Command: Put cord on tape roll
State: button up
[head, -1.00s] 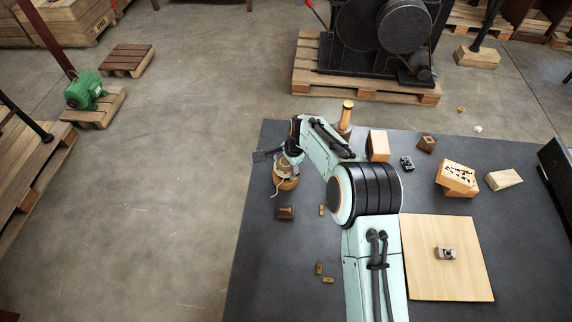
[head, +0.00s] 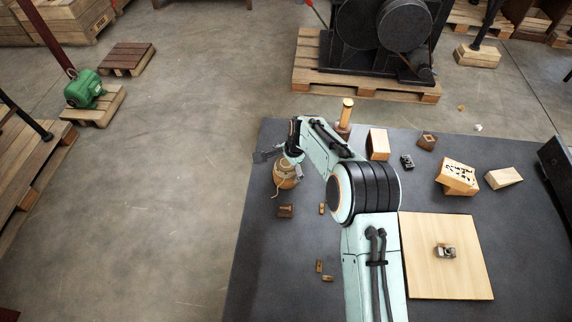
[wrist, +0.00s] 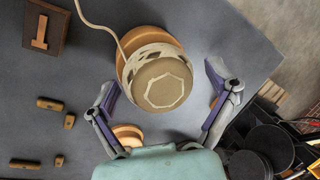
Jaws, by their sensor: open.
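The cord (wrist: 163,84) is a pale coil wound round a tan core, with a loose end trailing to the upper left in the wrist view. It sits over the orange-brown tape roll (wrist: 140,37), whose rim shows past the cord's upper side. In the head view the cord (head: 287,169) shows on top of the tape roll (head: 288,183) at the mat's left side. My gripper (wrist: 162,82) is open, its fingers on either side of the cord with gaps. Whether the cord lies fully flat on the roll cannot be told.
A dark block with an inlay (head: 286,210) and several small wooden pieces (head: 319,266) lie nearby on the grey mat. An upright wooden cylinder (head: 346,112) stands behind. A light board (head: 446,275) and several blocks are at the right. The mat's left edge is close.

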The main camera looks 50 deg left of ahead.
jog(key=v, duration=1.2)
jog(key=w+d+r+h, duration=0.1)
jog(key=d+r, duration=0.2)
jog(key=d, duration=0.5)
jog(key=w+d+r+t, duration=0.1)
jog(key=d+r, duration=0.3)
jog(key=d, duration=0.3)
jog(key=w+d+r+h, duration=0.1)
jog(key=d+r, duration=0.2)
jog(key=d, duration=0.5)
jog(key=s+d+n+g, duration=0.1)
jog(key=s+d, duration=1.5)
jog(key=d, duration=0.3)
jog(key=shift+s+d+f, duration=0.3)
jog(key=shift+s, duration=0.1)
